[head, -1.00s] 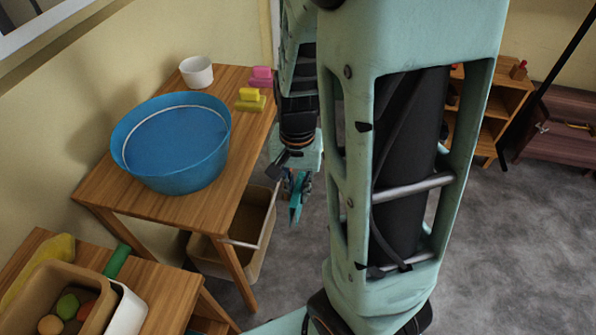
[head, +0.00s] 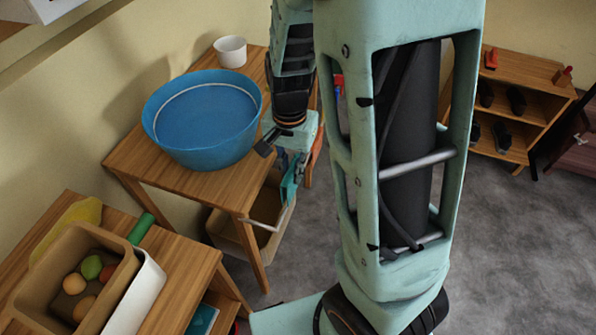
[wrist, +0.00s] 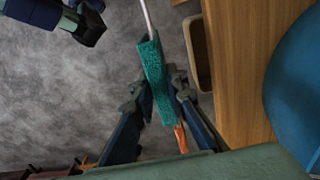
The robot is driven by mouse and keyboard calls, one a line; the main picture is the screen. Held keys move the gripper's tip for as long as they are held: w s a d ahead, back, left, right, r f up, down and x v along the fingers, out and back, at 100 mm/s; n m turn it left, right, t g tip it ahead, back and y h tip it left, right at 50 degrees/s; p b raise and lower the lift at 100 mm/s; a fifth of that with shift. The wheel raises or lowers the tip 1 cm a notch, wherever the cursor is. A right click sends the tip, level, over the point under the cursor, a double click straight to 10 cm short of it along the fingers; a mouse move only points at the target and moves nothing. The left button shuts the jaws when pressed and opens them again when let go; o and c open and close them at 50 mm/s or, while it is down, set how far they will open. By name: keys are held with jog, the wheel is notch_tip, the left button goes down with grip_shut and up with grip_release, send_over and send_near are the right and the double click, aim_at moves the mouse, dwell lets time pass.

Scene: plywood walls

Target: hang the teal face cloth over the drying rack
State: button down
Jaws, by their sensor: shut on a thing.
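My gripper (wrist: 156,86) is shut on the teal face cloth (wrist: 152,62), which shows as a narrow folded strip between the fingers in the wrist view. In the head view my gripper (head: 287,163) and the cloth (head: 292,181) are just right of the wooden table's edge. A thin pale metal rail (head: 262,223), apparently the drying rack, juts from the table's side and bends along it. In the wrist view the rail (wrist: 147,16) runs into line with the cloth's upper end; whether they touch is unclear. Part of the rail is hidden behind the cloth and gripper.
A blue basin (head: 202,145) and a white pot (head: 230,51) stand on the table (head: 187,196). A tan bin (head: 228,238) sits below the rail. A lower table at front left holds a fruit crate (head: 35,292). A wooden shelf (head: 535,103) stands back right. Grey floor is open.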

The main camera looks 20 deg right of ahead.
jog(key=shift+f+b, duration=3.65)
jog(key=shift+f, duration=0.95)
jog(key=c, duration=1.8)
grip_release()
jog(key=shift+c, duration=0.2)
